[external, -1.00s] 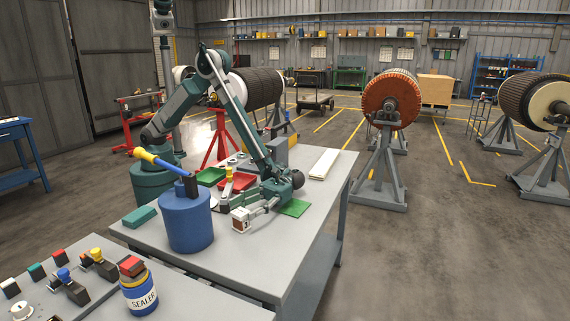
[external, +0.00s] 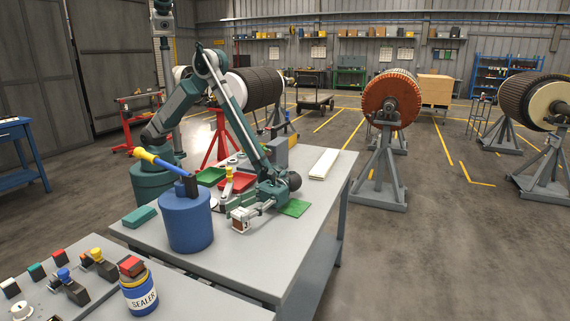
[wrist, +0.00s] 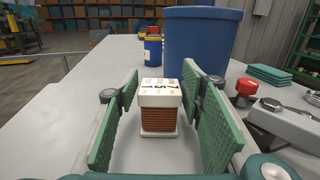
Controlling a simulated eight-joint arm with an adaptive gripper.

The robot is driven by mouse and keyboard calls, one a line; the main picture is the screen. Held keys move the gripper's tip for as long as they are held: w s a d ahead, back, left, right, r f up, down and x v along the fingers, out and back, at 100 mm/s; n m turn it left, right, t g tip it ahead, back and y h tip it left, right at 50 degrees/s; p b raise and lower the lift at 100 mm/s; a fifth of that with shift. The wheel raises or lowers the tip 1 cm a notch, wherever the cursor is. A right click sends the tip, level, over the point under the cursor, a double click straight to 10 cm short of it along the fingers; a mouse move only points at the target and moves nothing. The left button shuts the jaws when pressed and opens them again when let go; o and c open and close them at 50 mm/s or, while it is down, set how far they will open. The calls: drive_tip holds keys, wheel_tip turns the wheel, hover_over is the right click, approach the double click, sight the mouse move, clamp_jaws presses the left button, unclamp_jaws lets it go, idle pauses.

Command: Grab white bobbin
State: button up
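The white bobbin (wrist: 160,94) stands upright on the grey bench, with a white marked top, a copper-brown winding and a white base. In the external view the bobbin (external: 240,224) is near the bench's front, at the end of my gripper (external: 250,211). In the wrist view my gripper (wrist: 161,88) is open, its green-padded fingers spread to the left and right of the bobbin. A gap shows on each side, and neither pad appears to touch it.
A blue drum (external: 190,222) with a yellow-and-blue tool on top stands left of the bobbin.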

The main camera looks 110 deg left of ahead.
sight(240, 211)
drive_tip(key=c, duration=0.7)
drive_tip(key=shift+r, duration=0.1)
drive_tip(key=shift+r+p, duration=0.85)
drive_tip(key=shift+r, duration=4.1)
